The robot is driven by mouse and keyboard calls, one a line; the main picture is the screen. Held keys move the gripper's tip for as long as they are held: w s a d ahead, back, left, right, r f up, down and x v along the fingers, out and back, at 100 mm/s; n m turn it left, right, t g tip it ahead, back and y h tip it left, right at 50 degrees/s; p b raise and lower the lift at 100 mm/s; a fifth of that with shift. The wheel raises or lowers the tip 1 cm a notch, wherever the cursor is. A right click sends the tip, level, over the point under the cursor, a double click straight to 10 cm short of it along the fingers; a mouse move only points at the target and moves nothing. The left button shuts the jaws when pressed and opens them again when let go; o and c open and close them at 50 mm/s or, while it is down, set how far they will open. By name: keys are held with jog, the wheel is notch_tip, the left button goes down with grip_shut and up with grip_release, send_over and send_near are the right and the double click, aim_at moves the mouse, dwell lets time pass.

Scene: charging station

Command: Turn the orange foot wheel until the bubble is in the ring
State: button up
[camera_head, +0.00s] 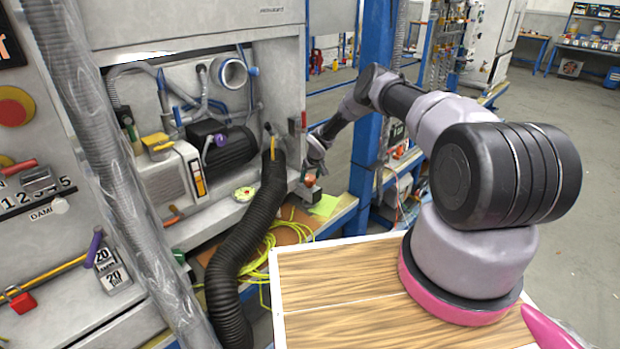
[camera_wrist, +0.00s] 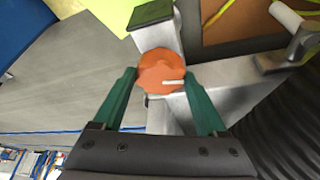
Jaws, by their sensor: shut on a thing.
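The orange foot wheel (camera_wrist: 160,72) is a knobbed disc with a pale pin across it, on a grey metal bracket in the wrist view. It is a small orange spot in the head view (camera_head: 309,180). My gripper (camera_wrist: 160,78) has its two green fingers on opposite sides of the wheel, shut on it. In the head view my gripper (camera_head: 314,166) reaches down to the wheel at the cabinet's right edge. A small round yellow-green disc (camera_head: 245,193) on the cabinet ledge may be the bubble level. It is too small to tell where any bubble sits.
A thick black corrugated hose (camera_head: 248,240) hangs left of the wheel. A blue post (camera_head: 372,110) stands close behind my arm. Yellow cable (camera_head: 285,238) lies loose below. The open cabinet (camera_head: 215,130) holds pipes and a black motor (camera_head: 228,148).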

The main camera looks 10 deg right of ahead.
jog(key=n, duration=0.2)
jog(key=n+y, duration=0.1)
jog(key=n, duration=0.1)
jog(key=shift+d+y, duration=0.15)
jog(key=shift+y, duration=0.15)
jog(key=shift+w+n+g+y, duration=0.15)
jog(key=shift+n+g+y, duration=0.45)
jog(key=shift+n, duration=1.3)
jog(key=o, duration=1.3)
jog(key=v, duration=1.1)
jog(key=shift+w, duration=0.2)
